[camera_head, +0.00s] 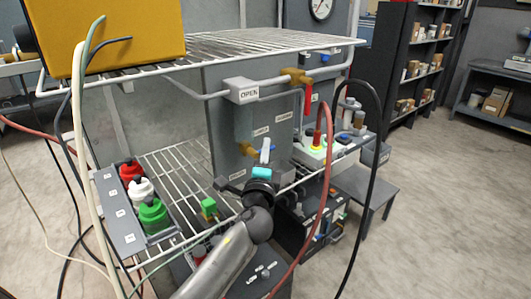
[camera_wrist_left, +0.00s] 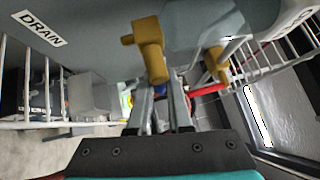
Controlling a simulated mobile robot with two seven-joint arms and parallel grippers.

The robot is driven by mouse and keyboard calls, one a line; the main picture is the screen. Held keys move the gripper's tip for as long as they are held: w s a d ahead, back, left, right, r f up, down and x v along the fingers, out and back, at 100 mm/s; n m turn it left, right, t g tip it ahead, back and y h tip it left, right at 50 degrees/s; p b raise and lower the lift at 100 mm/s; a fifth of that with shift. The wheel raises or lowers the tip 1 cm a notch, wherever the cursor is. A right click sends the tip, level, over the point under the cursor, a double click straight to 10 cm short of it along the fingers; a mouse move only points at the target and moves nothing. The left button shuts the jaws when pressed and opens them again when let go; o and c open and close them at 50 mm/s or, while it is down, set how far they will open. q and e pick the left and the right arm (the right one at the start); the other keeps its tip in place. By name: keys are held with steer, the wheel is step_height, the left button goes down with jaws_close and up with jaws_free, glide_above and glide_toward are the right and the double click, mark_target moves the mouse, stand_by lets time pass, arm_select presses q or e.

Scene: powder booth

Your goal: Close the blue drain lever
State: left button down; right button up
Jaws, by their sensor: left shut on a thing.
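The blue drain lever (camera_wrist_left: 159,90) shows as a small patch of blue between my left gripper's fingers in the wrist view. It sits just below a brass valve body (camera_wrist_left: 150,45), with a DRAIN label (camera_wrist_left: 38,30) to the upper left. In the head view the brass drain valve (camera_head: 247,149) is low on the grey tank (camera_head: 225,110). My left gripper (camera_head: 266,149) is beside it, and its fingers (camera_wrist_left: 165,100) are shut on the lever. The fingers hide most of the lever, so its angle is hard to tell. My right gripper is not in view.
A red lever (camera_head: 308,98) hangs from the upper brass valve near the OPEN sign (camera_head: 248,93). Red and black hoses (camera_head: 372,150) loop close on the right.

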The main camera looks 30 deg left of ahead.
arm_select(q)
steer(key=c, duration=0.8)
jaws_free()
steer(key=shift+c, duration=0.2)
steer(key=shift+s, duration=0.1)
steer(key=b+v, duration=0.1)
steer(key=v, duration=1.4)
steer(key=d+f+n+g+h, duration=0.1)
steer(key=d+f+g+h, duration=0.1)
steer(key=f, duration=0.9)
steer(key=d+f+g+h, duration=0.1)
steer(key=f+g+h, duration=0.1)
steer(key=f, duration=0.9)
steer(key=s+d+f+n+g+h, duration=0.15)
steer(key=s+f, duration=0.25)
steer(key=f, duration=0.4)
steer(key=s+d+f+n+g+h, duration=0.1)
steer(key=s+f+g, duration=0.2)
steer(key=f, duration=0.5)
steer(key=s+f+n+g, duration=0.2)
steer(key=s+f, duration=0.4)
steer(key=s, duration=0.4)
steer(key=s+f+n+g+h, duration=0.1)
steer(key=s+f+n+g, duration=0.2)
steer(key=s+f, duration=0.3)
steer(key=s+f+n+g, duration=0.3)
steer(key=s+f, duration=0.3)
steer(key=s, duration=0.8)
steer(key=shift+s+n, duration=0.15)
steer(key=shift+n, duration=0.2)
